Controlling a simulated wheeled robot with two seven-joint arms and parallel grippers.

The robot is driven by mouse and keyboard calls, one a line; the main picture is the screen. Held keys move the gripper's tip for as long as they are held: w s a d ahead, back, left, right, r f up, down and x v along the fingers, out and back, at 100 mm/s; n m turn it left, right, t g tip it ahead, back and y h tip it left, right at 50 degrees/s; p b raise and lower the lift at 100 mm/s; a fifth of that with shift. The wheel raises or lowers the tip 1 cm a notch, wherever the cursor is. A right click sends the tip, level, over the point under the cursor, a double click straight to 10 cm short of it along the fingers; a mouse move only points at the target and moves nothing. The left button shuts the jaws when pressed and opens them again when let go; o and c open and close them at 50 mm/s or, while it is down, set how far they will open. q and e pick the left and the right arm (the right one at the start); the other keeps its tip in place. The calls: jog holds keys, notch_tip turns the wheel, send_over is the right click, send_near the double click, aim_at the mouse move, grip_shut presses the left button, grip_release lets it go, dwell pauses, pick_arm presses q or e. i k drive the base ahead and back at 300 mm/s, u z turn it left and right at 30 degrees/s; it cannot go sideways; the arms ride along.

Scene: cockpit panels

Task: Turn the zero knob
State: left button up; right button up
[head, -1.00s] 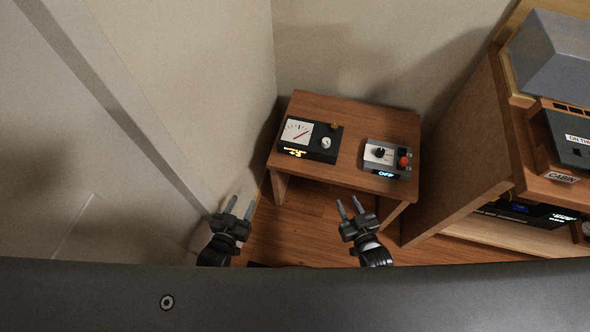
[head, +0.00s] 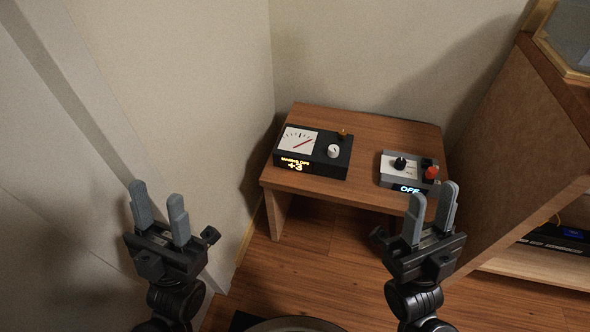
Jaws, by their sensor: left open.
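A black meter box (head: 325,170) stands on the left part of a small wooden table. It has a white dial with a red needle (head: 299,141), a white knob (head: 334,151), a small amber part (head: 342,134) and a lit display reading +3 (head: 295,166). The white knob looks like the zero knob, though I cannot read its label. My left gripper (head: 158,195) is open and empty, left of the table and well apart from the box. My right gripper (head: 432,195) is open and empty, in front of the table's right side, partly covering its edge in the picture.
A grey box (head: 407,172) with a black knob, a red button and an OFF display sits on the right of the wooden table (head: 375,124). A wall (head: 180,80) rises at the left. A wooden cabinet (head: 520,150) stands at the right.

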aim_at(333, 150)
jog(key=k, duration=0.5)
jog(key=z, duration=1.05)
jog(key=i, duration=0.9)
jog(key=u, duration=2.4)
